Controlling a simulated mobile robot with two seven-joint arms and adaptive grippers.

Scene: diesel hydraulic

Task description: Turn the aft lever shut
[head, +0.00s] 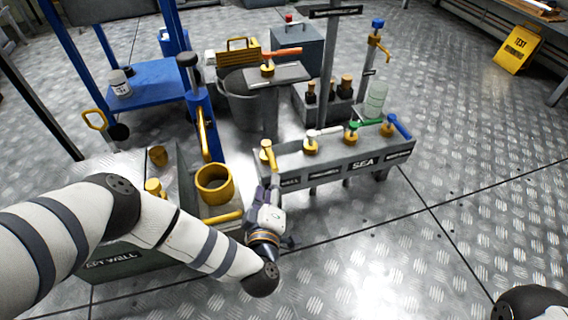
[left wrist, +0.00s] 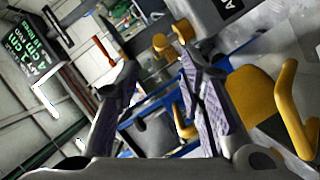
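A grey valve manifold marked SEA (head: 362,165) carries a row of valves with coloured levers. At its left end is a valve with a yellow lever (head: 271,157) pointing down toward the front; I cannot read for sure which lever is the aft one. My left gripper (head: 268,192) is just in front of that end, below the yellow lever. In the left wrist view the two fingers (left wrist: 157,62) are spread with nothing clearly between them. A yellow valve cap (left wrist: 160,43) and a yellow lever end (left wrist: 183,30) show beyond the fingertips. My right gripper is not in view.
A box at lower left carries a yellow cup (head: 213,184) and a yellow bar (head: 222,217), close to my left forearm. Behind stand a grey bucket (head: 238,105), a blue cart (head: 150,85) and a blue post (head: 203,120).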

